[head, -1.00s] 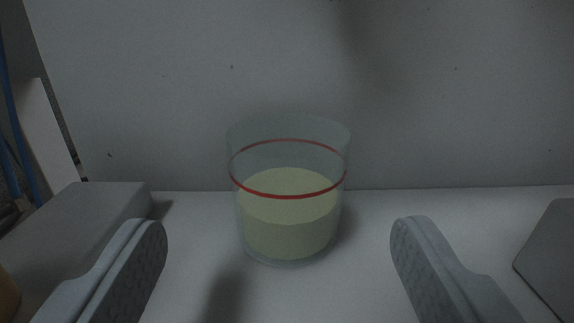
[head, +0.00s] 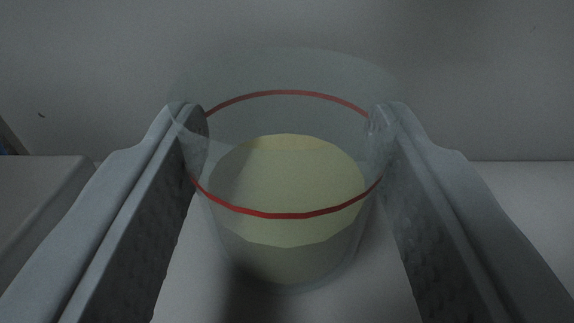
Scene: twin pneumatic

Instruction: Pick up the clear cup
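The clear cup (head: 285,262) stands upright in the middle of the head view. It is see-through, has a red ring around its wall and holds a pale yellow-green filling (head: 288,185). My gripper (head: 288,130) has one finger on each side of the cup. The inner faces of both fingers meet the cup's wall, and the fingertips show partly through it. The gripper is shut on the cup. The cup's base is low in the view; I see no clear gap between it and the light surface (head: 500,190).
A plain grey wall (head: 480,70) stands close behind the cup. A grey block (head: 40,185) lies to the left, beside the left finger. The light surface to the right of the right finger looks clear.

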